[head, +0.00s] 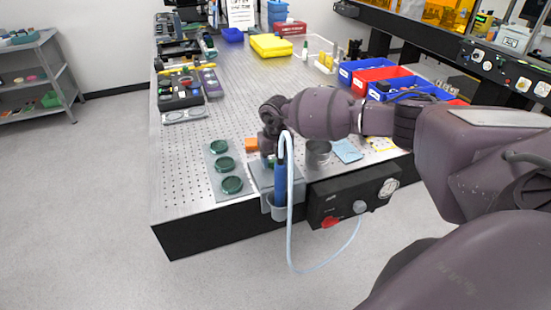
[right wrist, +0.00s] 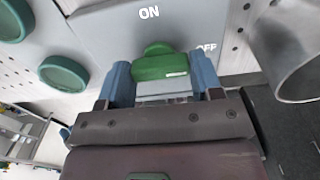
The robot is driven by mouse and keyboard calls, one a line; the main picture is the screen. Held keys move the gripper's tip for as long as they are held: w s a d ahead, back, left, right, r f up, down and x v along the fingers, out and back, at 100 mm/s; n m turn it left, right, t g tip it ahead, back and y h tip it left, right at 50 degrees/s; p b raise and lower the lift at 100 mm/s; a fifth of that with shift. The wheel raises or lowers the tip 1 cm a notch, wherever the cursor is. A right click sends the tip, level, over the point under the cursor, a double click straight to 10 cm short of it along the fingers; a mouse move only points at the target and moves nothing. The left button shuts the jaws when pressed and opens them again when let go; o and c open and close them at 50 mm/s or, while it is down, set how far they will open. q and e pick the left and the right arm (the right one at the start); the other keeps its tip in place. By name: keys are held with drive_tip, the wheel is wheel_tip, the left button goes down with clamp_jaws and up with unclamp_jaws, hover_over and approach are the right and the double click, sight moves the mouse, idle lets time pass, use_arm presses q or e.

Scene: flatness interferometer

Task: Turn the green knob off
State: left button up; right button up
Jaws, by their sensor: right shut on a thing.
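The green knob (right wrist: 160,64) sits on a grey panel (right wrist: 105,35) marked ON and OFF in the right wrist view. Its small raised tab points up toward the ON mark; OFF is to the right. My right gripper (right wrist: 163,80) has one blue-grey finger on each side of the knob and is shut on it. In the head view the right gripper (head: 268,152) reaches down onto the panel box (head: 262,182) near the table's front edge, and the knob is mostly hidden. My left gripper is not in view.
Several round green pieces (head: 224,164) lie left of the panel. A blue-handled tool (head: 280,185) with a pale hose hangs at the front edge. A metal cup (head: 318,153) stands to the right, above a black control box (head: 320,202). The left middle of the perforated table (head: 240,100) is clear.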

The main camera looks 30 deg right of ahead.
drive_tip(key=o, duration=0.9)
drive_tip(key=shift+r, duration=0.1)
wheel_tip(320, 180, up, 11)
drive_tip(key=shift+f+b, duration=0.15)
drive_tip(key=shift+b, duration=0.3)
